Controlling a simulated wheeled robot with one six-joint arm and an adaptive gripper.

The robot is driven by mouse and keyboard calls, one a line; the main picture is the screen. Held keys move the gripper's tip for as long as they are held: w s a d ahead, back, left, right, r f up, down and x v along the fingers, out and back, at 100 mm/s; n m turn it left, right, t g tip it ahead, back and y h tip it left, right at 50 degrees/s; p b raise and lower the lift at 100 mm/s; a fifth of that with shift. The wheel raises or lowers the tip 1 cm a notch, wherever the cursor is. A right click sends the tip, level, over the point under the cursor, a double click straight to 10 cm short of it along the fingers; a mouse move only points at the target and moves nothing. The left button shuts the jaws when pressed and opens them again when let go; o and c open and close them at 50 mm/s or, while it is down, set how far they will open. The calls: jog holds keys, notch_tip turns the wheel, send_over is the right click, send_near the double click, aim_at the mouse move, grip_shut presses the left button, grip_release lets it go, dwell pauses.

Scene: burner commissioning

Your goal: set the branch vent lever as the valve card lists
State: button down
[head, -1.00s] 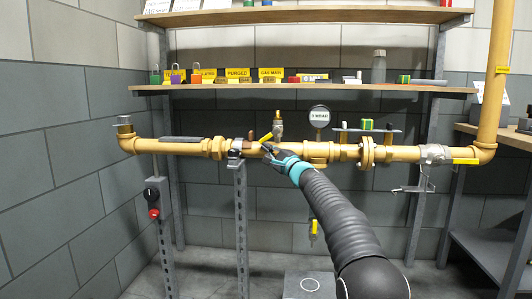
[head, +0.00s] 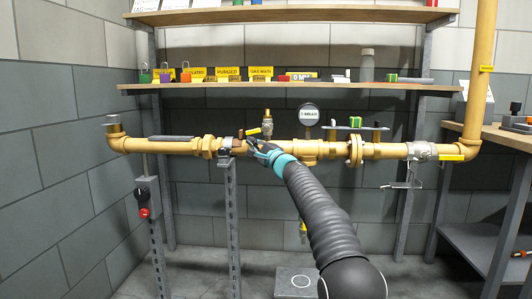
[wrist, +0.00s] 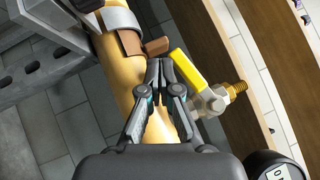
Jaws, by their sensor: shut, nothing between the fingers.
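A small brass valve (head: 267,124) stands on top of the yellow pipe, left of the round gauge. Its yellow lever (head: 254,131) points left and slightly down in the head view. In the wrist view the lever (wrist: 187,68) lies just right of my fingertips. My gripper (head: 252,146) is shut and empty over the pipe, close to the lever; I cannot tell whether they touch. My gripper also shows in the wrist view (wrist: 161,66). Another yellow lever (head: 303,228) hangs below the pipe. I cannot pick out readable valve-card text.
The gauge (head: 309,115) stands right of the valve. A copper-coloured block (wrist: 154,47) and a pipe clamp (wrist: 122,20) are near my fingertips. The shelf (head: 290,89) above holds locks and yellow tags.

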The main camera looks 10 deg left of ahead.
jog(key=v, duration=1.1)
jog(key=shift+d, duration=0.3)
jog(key=shift+s+a+f, duration=0.1)
jog(key=shift+s, duration=0.05)
